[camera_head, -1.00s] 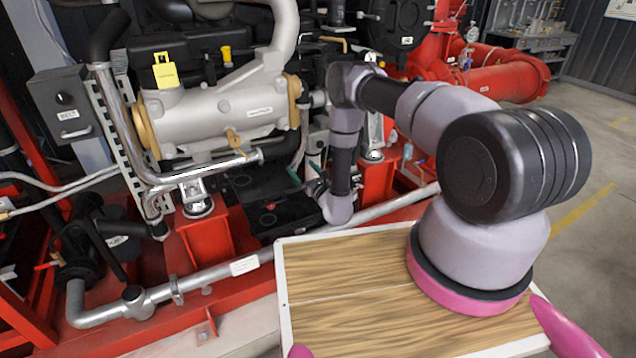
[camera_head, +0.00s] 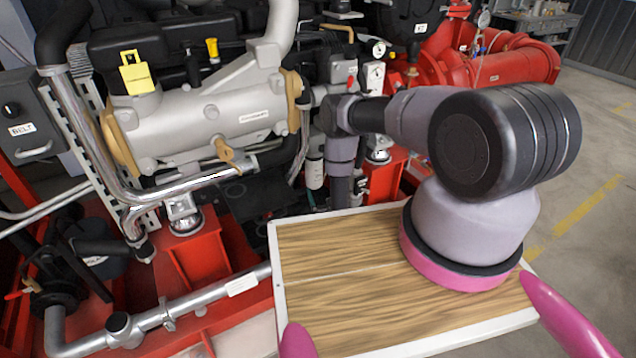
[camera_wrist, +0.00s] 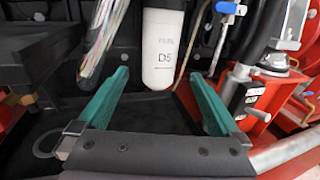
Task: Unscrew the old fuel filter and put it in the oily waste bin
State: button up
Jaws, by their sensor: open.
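The fuel filter (camera_wrist: 163,45) is a white canister marked "D5", hanging upright in the wrist view. It also shows in the head view (camera_head: 314,172), below the engine and just left of my arm. My gripper (camera_wrist: 160,76) has two teal fingers spread wide, one on each side of the filter's lower end. There is a gap on both sides and nothing is held. I cannot tell how far beyond the fingertips the filter stands. The filter's top is cut off in the wrist view. No waste bin is in view.
A blue-handled valve (camera_wrist: 230,8) and its thin line hang right of the filter. A clear hose (camera_wrist: 102,35) runs on the left. A red mount (camera_wrist: 258,98) stands at the right. The silver engine body (camera_head: 205,120) is above left; open floor (camera_head: 590,170) lies at right.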

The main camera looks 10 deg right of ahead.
aim_at(320, 175)
jog(key=shift+w+a, duration=0.2)
jog(key=shift+w, duration=5.45)
jog(key=shift+w, duration=0.25)
grip_shut()
jog(key=n+y, duration=0.1)
jog(key=y, duration=0.1)
jog(key=n+g+y, duration=0.1)
jog(key=n+y, duration=0.1)
jog(key=y, duration=0.1)
jog(key=n+g+y, duration=0.1)
jog(key=n+y, duration=0.1)
jog(key=shift+w+d+y, duration=0.15)
jog(key=shift+d+y, duration=0.15)
jog(key=shift+y, duration=0.1)
jog(key=shift+w+d+n+g+y, duration=0.1)
jog(key=shift+n+g+y, duration=1.95)
jog(key=shift+y, duration=0.45)
